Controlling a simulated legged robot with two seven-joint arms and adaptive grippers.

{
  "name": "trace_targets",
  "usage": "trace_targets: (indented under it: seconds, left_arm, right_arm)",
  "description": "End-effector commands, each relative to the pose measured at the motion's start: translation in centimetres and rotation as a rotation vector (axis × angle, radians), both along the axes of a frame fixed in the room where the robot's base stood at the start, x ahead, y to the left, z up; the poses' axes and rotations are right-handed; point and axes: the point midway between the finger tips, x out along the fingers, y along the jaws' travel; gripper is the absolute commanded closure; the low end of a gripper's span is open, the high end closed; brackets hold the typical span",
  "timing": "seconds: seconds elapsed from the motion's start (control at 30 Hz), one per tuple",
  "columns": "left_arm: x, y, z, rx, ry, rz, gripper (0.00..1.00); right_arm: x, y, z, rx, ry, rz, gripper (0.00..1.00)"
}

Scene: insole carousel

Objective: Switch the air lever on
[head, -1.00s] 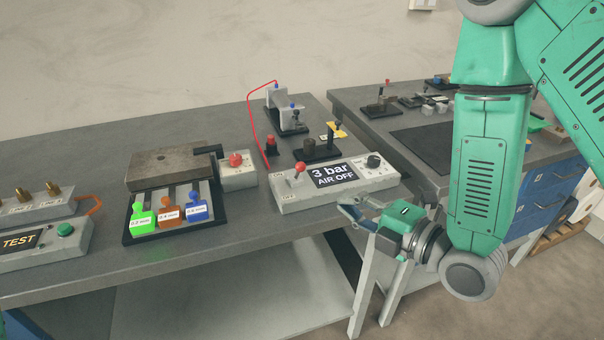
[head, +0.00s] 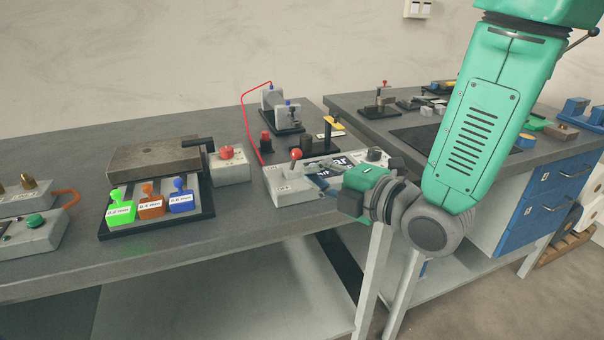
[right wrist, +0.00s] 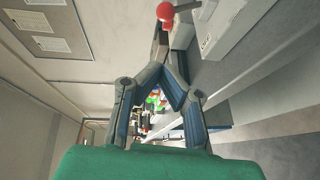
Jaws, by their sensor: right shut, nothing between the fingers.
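The air lever (head: 296,155), a short stick with a red ball on top, stands on the left part of a light grey control box (head: 279,188) on the bench. A red ball on a stick (right wrist: 165,11) also shows at the top of the right wrist view, just beyond the fingertips. My right gripper (head: 318,182) is shut and empty at the front of the box, to the right of and below the red ball. It partly hides the dark display (head: 342,161). Whether it touches the box or lever I cannot tell. My left gripper is not in view.
Left of the box are a grey block with a red button (head: 227,153), a metal plate (head: 150,156) and a rack of green, orange and blue tags (head: 181,200). A red hose (head: 244,120) runs behind the box. A second bench (head: 400,130) stands to the right.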

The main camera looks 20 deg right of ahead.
Motion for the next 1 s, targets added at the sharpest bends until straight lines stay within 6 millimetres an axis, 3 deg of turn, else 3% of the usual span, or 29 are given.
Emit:
trace_targets:
  seconds: [0.13, 0.4, 1.0]
  left_arm:
    - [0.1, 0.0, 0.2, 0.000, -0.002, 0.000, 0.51]
    - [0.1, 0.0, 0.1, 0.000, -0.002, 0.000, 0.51]
    - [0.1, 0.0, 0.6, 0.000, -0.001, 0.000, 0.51]
  right_arm:
    - [2.8, 1.5, -0.1, 0.002, -0.003, 0.001, 1.00]
    - [5.9, 0.4, -0.5, 0.003, -0.001, 0.000, 1.00]
    - [6.5, 0.2, -0.3, 0.000, 0.013, 0.000, 1.00]
